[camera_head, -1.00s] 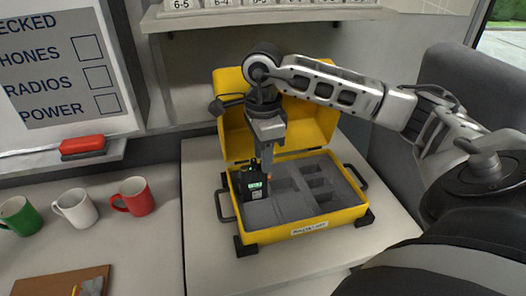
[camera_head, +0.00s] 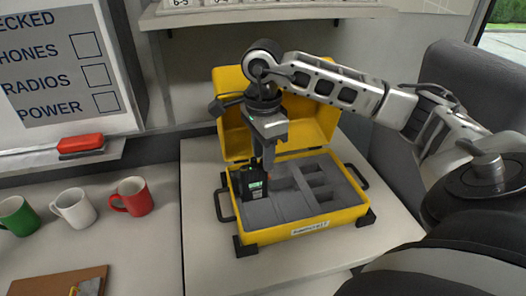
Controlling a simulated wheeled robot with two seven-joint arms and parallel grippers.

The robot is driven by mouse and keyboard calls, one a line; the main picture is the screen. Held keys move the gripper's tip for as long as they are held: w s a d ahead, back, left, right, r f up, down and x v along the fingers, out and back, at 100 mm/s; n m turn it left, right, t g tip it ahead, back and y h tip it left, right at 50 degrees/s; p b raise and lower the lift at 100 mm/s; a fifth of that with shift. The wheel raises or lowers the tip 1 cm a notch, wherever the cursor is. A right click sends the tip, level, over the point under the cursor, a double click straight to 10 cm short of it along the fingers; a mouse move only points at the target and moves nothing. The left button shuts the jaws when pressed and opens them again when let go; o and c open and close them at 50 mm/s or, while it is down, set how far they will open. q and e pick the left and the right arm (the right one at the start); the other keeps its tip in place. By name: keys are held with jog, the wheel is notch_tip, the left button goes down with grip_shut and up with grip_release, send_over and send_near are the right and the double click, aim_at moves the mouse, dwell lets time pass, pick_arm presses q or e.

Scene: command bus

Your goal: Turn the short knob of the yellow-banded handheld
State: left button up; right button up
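The handheld (camera_head: 254,188) is a small black radio with a lit green screen. It stands upright in the left slot of the grey foam in the open yellow case (camera_head: 302,229). No yellow band can be made out on it at this size. My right gripper (camera_head: 267,160) points down over the top of the handheld. Its fingers reach the radio's upper end, where the short knob is hidden. I cannot tell whether the fingers are closed on the knob. My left gripper is not in view.
The case's other foam slots (camera_head: 315,183) look empty. Green, white and red mugs (camera_head: 132,196) stand on the left counter. A red eraser-like block (camera_head: 80,146) lies on the ledge above them. A brown board (camera_head: 58,283) is at the lower left. A checklist board (camera_head: 60,65) stands behind.

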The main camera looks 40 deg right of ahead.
notch_tip(320, 180, up, 5)
jog(key=shift+f, duration=0.2)
pick_arm(q)
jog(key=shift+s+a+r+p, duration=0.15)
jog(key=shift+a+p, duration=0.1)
jog(key=shift+p, duration=0.25)
pick_arm(e)
notch_tip(320, 180, up, 11)
jog(key=shift+r, duration=0.15)
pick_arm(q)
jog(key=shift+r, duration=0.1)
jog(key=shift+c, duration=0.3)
